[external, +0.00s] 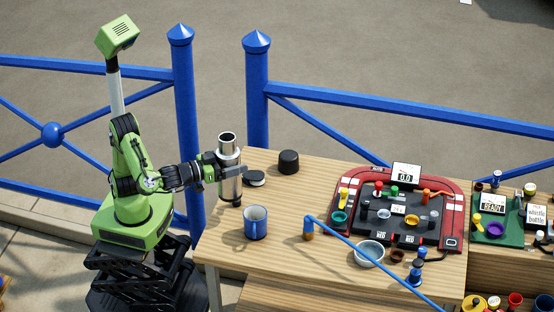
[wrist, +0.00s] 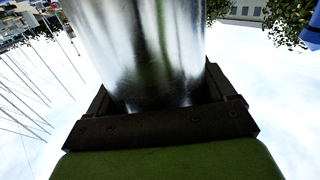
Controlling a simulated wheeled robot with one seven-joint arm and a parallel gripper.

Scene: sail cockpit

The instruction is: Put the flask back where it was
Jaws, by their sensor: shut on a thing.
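The flask is a shiny silver cylinder (external: 229,174), upright, with a dark open-looking top and a dark lower end, at the left side of the wooden table. My gripper (external: 226,172) is shut around its middle, reaching in from the left. In the wrist view the flask (wrist: 140,45) fills the upper middle, between the dark jaws of my gripper (wrist: 155,115). Its lower end appears at or just above the tabletop; I cannot tell whether it touches. No marked spot for it can be made out.
A blue mug (external: 255,222) stands in front of the flask. A dark round lid-like disc (external: 255,178) and a black cylinder (external: 288,162) are behind and right. Blue railings run behind.

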